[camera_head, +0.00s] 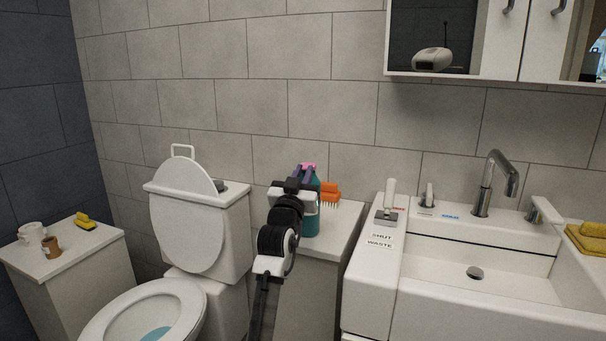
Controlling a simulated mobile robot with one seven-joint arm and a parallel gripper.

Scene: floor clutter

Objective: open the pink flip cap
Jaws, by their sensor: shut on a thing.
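A teal bottle (311,222) stands upright on the white cabinet between the toilet and the sink. Its pink flip cap (309,166) shows just above my gripper's fingers. My gripper (306,172) is at the top of the bottle, with its fingers shut on the pink flip cap. My wrist and fingers hide the bottle's left side and most of the cap, so I cannot tell how far the lid is raised.
An orange brush (330,192) lies right beside the bottle. The toilet (186,235) stands at left and the sink (480,275) at right. A lever (388,203) rises from the sink's left ledge. The tiled wall is close behind the bottle.

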